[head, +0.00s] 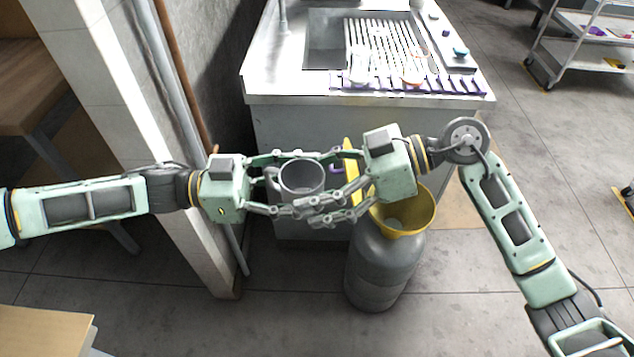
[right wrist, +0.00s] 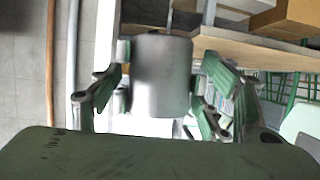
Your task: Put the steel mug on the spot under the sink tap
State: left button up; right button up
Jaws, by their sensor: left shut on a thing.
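The steel mug (head: 302,176) is upright in mid-air in front of the sink counter, its handle towards my left gripper. My left gripper (head: 300,185) is shut on the mug from the left. My right gripper (head: 324,190) comes from the right, with its fingers spread on either side of the mug; it looks open. In the right wrist view the mug (right wrist: 161,76) stands between those fingers, with gaps beside it. The fingers overlap in the head view, so exact contact is hidden. The sink tap (head: 283,14) rises at the counter's back left, beside the basin (head: 322,45).
A ribbed drying rack (head: 385,45) and small items cover the counter's right part. The counter's left front (head: 275,75) is bare. A grey bin (head: 378,265) with a yellow rim stands below my right gripper. A wall post (head: 130,90) is left. A trolley (head: 590,40) stands far right.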

jog(key=c, duration=0.9)
pick_arm(q)
jog(key=o, duration=1.3)
pick_arm(e)
jog(key=c, duration=0.4)
jog(key=shift+o, duration=0.2)
